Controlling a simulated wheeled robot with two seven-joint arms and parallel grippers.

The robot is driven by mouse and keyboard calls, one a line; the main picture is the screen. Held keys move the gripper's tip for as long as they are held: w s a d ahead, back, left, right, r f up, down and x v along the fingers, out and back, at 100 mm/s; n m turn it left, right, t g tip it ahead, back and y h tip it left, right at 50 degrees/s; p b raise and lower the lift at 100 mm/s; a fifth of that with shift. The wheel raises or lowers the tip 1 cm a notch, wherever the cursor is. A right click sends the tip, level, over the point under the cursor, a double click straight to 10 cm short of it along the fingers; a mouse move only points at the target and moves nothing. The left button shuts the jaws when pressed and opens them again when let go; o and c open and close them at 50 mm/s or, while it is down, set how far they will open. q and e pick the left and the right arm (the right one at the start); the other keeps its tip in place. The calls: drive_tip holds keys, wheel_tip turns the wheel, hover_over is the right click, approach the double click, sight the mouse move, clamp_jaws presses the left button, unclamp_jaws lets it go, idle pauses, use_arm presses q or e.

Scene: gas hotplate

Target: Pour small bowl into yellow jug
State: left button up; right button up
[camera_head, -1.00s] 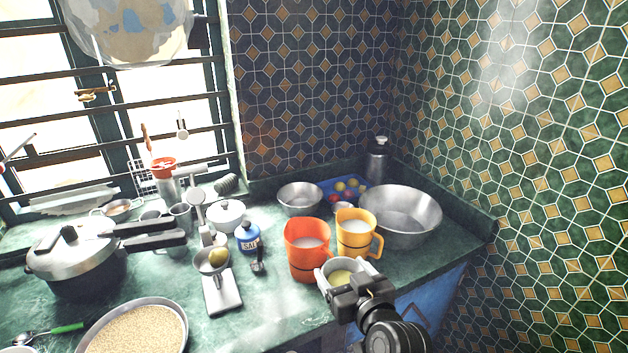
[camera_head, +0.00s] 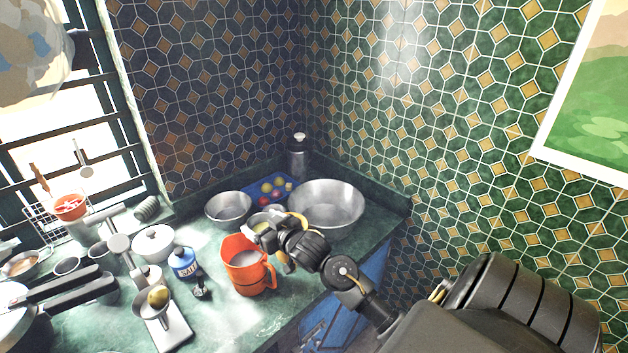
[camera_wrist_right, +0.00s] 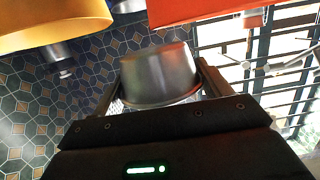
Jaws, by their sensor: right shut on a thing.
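My right gripper (camera_head: 268,238) is shut on the small metal bowl (camera_head: 258,219), which holds something yellowish. In the right wrist view the bowl (camera_wrist_right: 158,75) sits between the fingers; its exact tilt is hard to tell. The yellow jug (camera_head: 299,224) is mostly hidden behind my right gripper and wrist in the head view; only bits of its rim and side show. In the right wrist view the yellow jug (camera_wrist_right: 50,22) is large and close, at the upper left, apart from the bowl. My left gripper is not in view.
An orange-red jug (camera_head: 243,276) with pale contents stands just left of my right gripper. A large metal basin (camera_head: 340,212), a smaller metal bowl (camera_head: 228,208) and a blue tray of fruit (camera_head: 285,190) lie behind. A blue salt jar (camera_head: 184,263) and a scale (camera_head: 170,330) stand left.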

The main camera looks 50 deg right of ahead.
use_arm(q)
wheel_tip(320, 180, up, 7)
drive_tip(key=p, duration=0.5)
use_arm(e)
drive_tip(key=d+f+n+y, duration=0.1)
drive_tip(key=d+n+y, duration=0.1)
drive_tip(key=d, duration=1.8)
drive_tip(key=shift+w+d+y, duration=0.2)
drive_tip(key=shift+d+y, duration=0.05)
drive_tip(key=shift+y, duration=0.25)
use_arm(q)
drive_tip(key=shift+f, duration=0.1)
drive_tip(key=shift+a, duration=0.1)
use_arm(e)
drive_tip(key=a+n+h, duration=0.1)
drive_tip(key=a+n, duration=0.1)
drive_tip(key=a+n+h, duration=0.1)
drive_tip(key=n, duration=0.1)
drive_tip(key=shift+a+n+g, duration=0.3)
drive_tip(key=shift+a, duration=0.1)
use_arm(q)
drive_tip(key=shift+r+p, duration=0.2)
drive_tip(key=shift+p, duration=0.1)
